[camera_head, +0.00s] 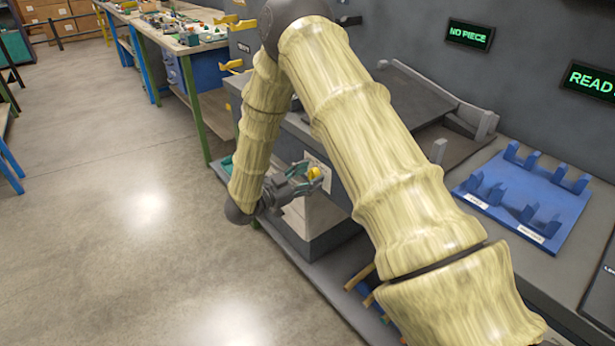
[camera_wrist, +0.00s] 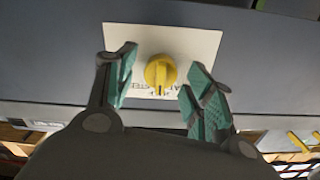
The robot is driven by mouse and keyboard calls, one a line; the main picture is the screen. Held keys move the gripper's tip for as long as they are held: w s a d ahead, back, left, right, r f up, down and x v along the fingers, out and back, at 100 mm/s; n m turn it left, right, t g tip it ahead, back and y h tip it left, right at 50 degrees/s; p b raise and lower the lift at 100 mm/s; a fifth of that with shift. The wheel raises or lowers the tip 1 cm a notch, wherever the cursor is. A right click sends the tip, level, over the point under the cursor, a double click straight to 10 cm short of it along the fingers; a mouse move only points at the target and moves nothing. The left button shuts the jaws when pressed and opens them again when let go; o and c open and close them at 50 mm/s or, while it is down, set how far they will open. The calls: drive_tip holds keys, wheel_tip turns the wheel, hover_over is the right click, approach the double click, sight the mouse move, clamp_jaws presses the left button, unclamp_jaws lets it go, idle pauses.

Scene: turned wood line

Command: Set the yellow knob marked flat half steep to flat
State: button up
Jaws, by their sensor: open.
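The yellow knob (camera_wrist: 160,74) sits on a white label plate (camera_wrist: 196,42) on the front of a grey machine. Its grip ridge stands nearly upright in the wrist view. The lettering below it is partly covered by the knob, and I cannot read the marks fully. My gripper (camera_wrist: 160,88) is open, with one teal-padded finger on each side of the knob, and both look apart from it. In the head view the knob (camera_head: 314,173) shows at the fingertips of my gripper (camera_head: 306,176), beside the machine front.
A blue rack (camera_head: 520,197) with upright holders lies on the grey bench at right. Two dark displays show "NO PIECE" (camera_head: 470,34) and "READ…" (camera_head: 593,82). Wooden pieces (camera_head: 360,277) stick out low by the machine. The floor at left is clear.

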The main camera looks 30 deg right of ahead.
drive_tip(key=c, duration=1)
drive_tip(key=shift+r+p, duration=0.1)
drive_tip(key=shift+p, duration=0.2)
drive_tip(key=shift+r+n+p, duration=0.1)
drive_tip(key=shift+n+p, duration=0.5)
drive_tip(key=shift+n, duration=0.1)
drive_tip(key=n+p, duration=0.6)
drive_tip(key=n, duration=0.1)
drive_tip(key=shift+w+f, duration=0.1)
drive_tip(key=shift+f, duration=0.1)
drive_tip(key=shift+n, duration=0.4)
